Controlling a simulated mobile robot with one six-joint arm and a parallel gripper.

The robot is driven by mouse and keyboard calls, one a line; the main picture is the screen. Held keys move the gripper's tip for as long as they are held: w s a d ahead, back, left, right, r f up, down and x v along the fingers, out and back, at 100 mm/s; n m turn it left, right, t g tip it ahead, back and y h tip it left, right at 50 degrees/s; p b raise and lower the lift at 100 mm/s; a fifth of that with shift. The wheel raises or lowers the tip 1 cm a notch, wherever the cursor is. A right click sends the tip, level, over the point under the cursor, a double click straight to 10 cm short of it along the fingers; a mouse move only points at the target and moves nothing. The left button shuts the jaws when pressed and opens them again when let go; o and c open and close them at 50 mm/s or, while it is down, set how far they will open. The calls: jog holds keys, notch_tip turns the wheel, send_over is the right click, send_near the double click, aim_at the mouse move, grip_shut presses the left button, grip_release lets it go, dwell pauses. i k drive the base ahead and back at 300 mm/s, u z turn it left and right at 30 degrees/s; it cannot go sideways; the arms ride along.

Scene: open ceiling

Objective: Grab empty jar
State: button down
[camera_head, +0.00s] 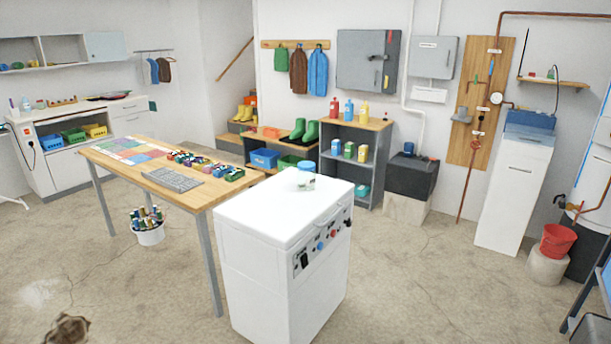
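A small clear jar (306,182) stands on top of the white appliance (270,210), near its back edge. My gripper is not in view.
A wooden work table (185,195) with a colourful patchwork and several small items stands left of the white appliance. A white bucket (151,236) sits under it. A red bucket (557,241) stands on a block at right. The concrete floor (440,290) is clear at front right.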

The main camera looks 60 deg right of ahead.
aim_at(307, 181)
jog(key=u, duration=1)
jog(key=k, duration=0.1)
jog(key=z, duration=2.8)
jog(key=k, duration=0.6)
jog(key=u, duration=0.1)
jog(key=i, duration=0.55)
jog(key=z, duration=0.15)
